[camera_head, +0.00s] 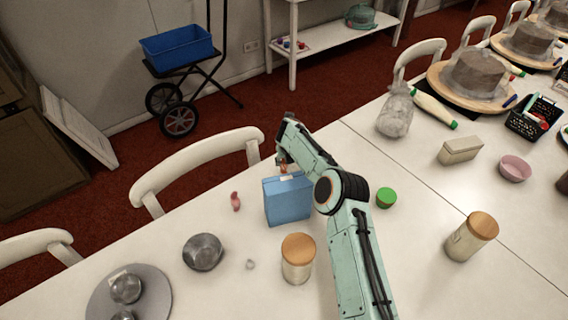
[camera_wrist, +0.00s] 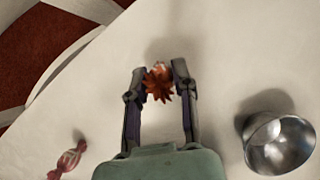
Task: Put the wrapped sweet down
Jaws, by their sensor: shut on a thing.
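My gripper (camera_wrist: 158,70) is shut on a red-orange wrapped sweet (camera_wrist: 158,86) with a spiky, frilled wrapper end; the sweet sits between the fingertips in the wrist view. White tabletop shows around and beyond it; the height above the table is hard to tell. In the head view my gripper (camera_head: 283,158) is just above and behind the top edge of a blue box (camera_head: 288,201), with a small bit of the orange sweet (camera_head: 283,169) showing. A second, pink wrapped sweet (camera_head: 235,201) lies on the table left of the box; it also shows in the wrist view (camera_wrist: 68,158).
A shiny metal bowl (camera_wrist: 280,143) stands right of my gripper in the wrist view. A wooden-lidded jar (camera_head: 298,260), a dark round bowl (camera_head: 203,251) and a green-topped container (camera_head: 386,197) stand near the box. A chair (camera_head: 195,165) backs the table edge.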

